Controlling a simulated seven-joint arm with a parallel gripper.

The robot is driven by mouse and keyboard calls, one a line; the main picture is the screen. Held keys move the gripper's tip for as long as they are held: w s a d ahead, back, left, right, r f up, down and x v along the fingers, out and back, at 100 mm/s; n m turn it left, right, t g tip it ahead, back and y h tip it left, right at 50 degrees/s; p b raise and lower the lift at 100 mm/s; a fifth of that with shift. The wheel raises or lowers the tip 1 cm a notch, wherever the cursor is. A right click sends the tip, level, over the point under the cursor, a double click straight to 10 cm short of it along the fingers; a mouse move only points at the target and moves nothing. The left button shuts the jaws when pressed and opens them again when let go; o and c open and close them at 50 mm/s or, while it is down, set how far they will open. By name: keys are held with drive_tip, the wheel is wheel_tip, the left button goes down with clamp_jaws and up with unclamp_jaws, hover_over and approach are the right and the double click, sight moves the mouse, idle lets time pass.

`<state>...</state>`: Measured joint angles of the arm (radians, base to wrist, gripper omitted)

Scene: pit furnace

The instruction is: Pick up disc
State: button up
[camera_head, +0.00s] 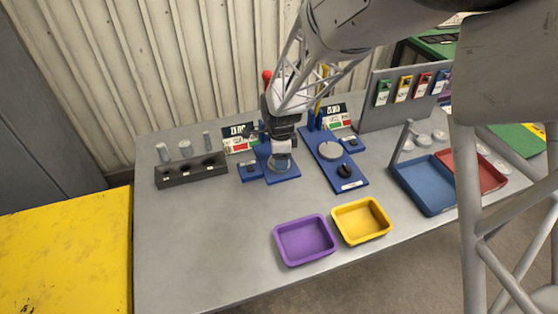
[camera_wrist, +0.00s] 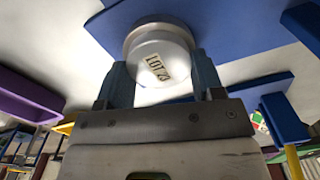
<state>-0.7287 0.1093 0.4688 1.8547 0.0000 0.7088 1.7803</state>
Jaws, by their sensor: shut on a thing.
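A silver metal disc (camera_wrist: 150,40) with a label reading "LOT" and a partly unclear number shows in the wrist view, between the fingers of my gripper (camera_wrist: 163,78). The fingers are shut on its sides. In the head view my gripper (camera_head: 281,163) points down over the left blue fixture (camera_head: 285,178), and the disc is mostly hidden there. I cannot tell whether the disc still touches the fixture. A second grey disc (camera_head: 330,151) lies on the right blue fixture (camera_head: 350,184), which also has a black knob.
A dark rack (camera_head: 192,170) with metal cylinders behind it stands left. Purple (camera_head: 304,240) and yellow (camera_head: 362,221) trays lie at the front; blue (camera_head: 425,184) and red trays lie right. An upright panel (camera_head: 408,98) with coloured tags stands behind. The table's left front is clear.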

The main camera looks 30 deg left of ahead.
drive_tip(key=c, duration=0.3)
drive_tip(key=shift+r, duration=0.1)
drive_tip(key=shift+r, duration=0.65)
wheel_tip(320, 180, up, 2)
drive_tip(key=shift+r, duration=0.1)
drive_tip(key=s+d+r, duration=0.1)
drive_tip(key=s+d, duration=0.9)
drive_tip(key=s, duration=0.2)
drive_tip(key=shift+d+r, duration=0.15)
drive_tip(key=shift+d, duration=0.05)
drive_tip(key=shift+s, duration=0.1)
